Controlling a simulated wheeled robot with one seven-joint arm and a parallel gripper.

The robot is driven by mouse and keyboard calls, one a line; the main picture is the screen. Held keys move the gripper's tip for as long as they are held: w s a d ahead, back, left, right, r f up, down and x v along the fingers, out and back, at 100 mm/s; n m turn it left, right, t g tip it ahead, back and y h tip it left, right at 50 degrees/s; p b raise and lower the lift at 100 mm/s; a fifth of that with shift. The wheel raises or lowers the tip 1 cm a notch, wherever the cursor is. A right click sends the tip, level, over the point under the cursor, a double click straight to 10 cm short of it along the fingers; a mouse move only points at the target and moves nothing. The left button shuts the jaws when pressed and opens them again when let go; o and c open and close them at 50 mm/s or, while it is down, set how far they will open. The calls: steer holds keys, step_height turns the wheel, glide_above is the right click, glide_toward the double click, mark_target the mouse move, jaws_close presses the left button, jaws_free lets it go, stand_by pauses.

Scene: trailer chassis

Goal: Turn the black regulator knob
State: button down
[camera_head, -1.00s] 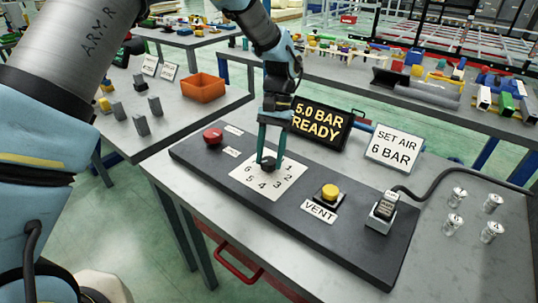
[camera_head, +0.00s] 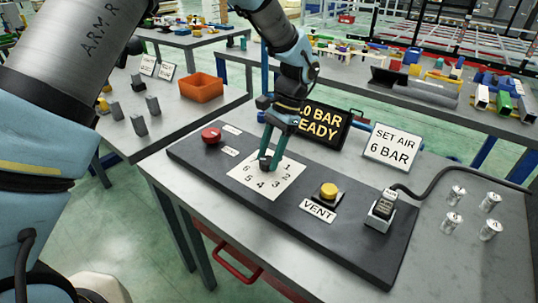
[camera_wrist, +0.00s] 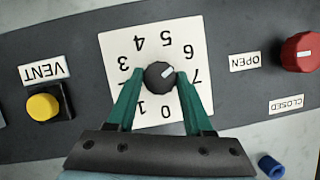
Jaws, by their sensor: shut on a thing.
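The black regulator knob (camera_wrist: 157,76) sits at the middle of a white dial plate (camera_wrist: 115,55) with printed numbers. In the wrist view its white mark points between 6 and 7. My gripper (camera_wrist: 158,80) is shut on the knob, a green finger on either side. In the head view my gripper (camera_head: 267,162) comes down on the dial plate (camera_head: 285,183) and mostly hides the knob. The display (camera_head: 327,126) shows BAR and READY, its left part covered by my gripper. A sign (camera_head: 392,147) reads SET AIR 6 BAR.
A yellow VENT button (camera_head: 329,191) and a cabled connector block (camera_head: 382,212) are to the right. Several small metal cylinders (camera_head: 453,220) stand at the right. An orange bin (camera_head: 201,88) sits on the table behind.

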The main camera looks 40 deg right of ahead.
stand_by(0.3)
steer(key=shift+c, duration=1.4)
jaws_free()
steer(key=b+v, duration=0.3)
steer(key=v, duration=0.7)
steer(key=shift+d+r, duration=0.2)
steer(key=shift+r, duration=0.15)
steer(key=w+a+f+n+h, duration=0.1)
steer(key=w+a+n, duration=0.2)
steer(key=w+a, duration=0.35)
steer(key=w+a+n+h, duration=0.1)
steer(key=w+a+n, duration=0.15)
steer(key=a, duration=0.65)
steer(key=w+a+f+n+h, duration=0.1)
steer(key=w+a+n, duration=0.2)
steer(key=w+a, duration=0.35)
steer(key=s+a+f+n, duration=0.1)
steer(key=s+a+n, duration=0.2)
steer(key=a, duration=0.9)
steer(key=s+a+f+n+t+h, duration=0.1)
steer(key=s+a+n, duration=0.2)
steer(key=a, duration=0.9)
steer(key=shift+s+n+t+h, duration=0.3)
steer(key=shift+n, duration=0.85)
